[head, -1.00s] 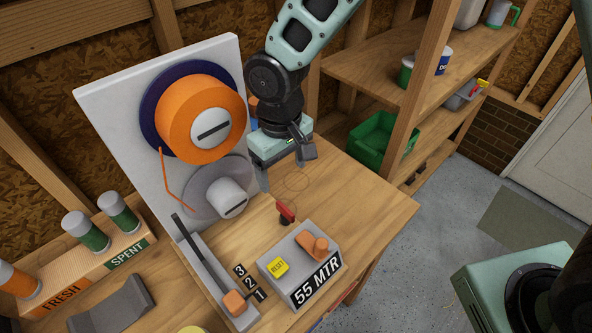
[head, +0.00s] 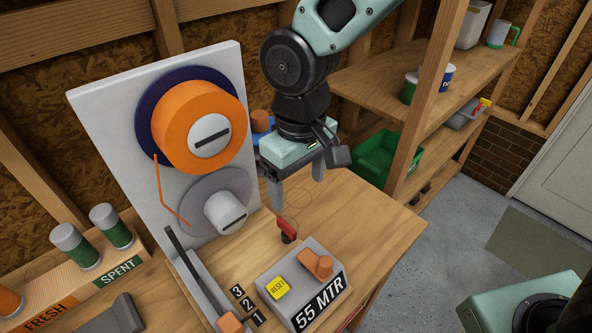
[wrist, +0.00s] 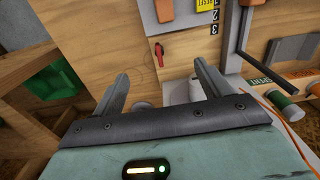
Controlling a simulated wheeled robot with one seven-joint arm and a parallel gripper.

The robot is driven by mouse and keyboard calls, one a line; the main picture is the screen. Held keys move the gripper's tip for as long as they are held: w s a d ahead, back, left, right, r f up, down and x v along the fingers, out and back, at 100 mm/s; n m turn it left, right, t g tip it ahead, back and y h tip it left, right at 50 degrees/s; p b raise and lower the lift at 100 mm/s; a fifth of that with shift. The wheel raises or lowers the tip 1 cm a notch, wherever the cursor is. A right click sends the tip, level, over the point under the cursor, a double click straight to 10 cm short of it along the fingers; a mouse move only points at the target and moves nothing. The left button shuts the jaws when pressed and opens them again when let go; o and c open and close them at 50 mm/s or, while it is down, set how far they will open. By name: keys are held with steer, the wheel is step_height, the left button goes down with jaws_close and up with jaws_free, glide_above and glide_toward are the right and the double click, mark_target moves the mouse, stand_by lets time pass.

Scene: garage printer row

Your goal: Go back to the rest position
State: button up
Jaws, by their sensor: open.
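My gripper (head: 297,194) is open and empty. It points down above the wooden workbench (head: 365,220), behind the red-handled switch and to the right of the spool panel.
The white panel (head: 105,120) carries an orange spool (head: 178,125) and a grey empty hub (head: 228,212). A 55 MTR box (head: 300,285), a lever (head: 205,280) and a FRESH/SPENT rack (head: 75,290) stand nearby. A green bin (head: 375,155) and wooden shelf post (head: 428,100) are right of my gripper.

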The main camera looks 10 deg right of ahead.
steer(key=s+d+r, duration=0.1)
steer(key=s+d, duration=0.3)
steer(key=s, duration=0.3)
steer(key=s+d+r, duration=0.2)
steer(key=s+d, duration=0.2)
steer(key=s, duration=0.2)
steer(key=shift+s+r+n, duration=0.3)
steer(key=shift+s, duration=0.05)
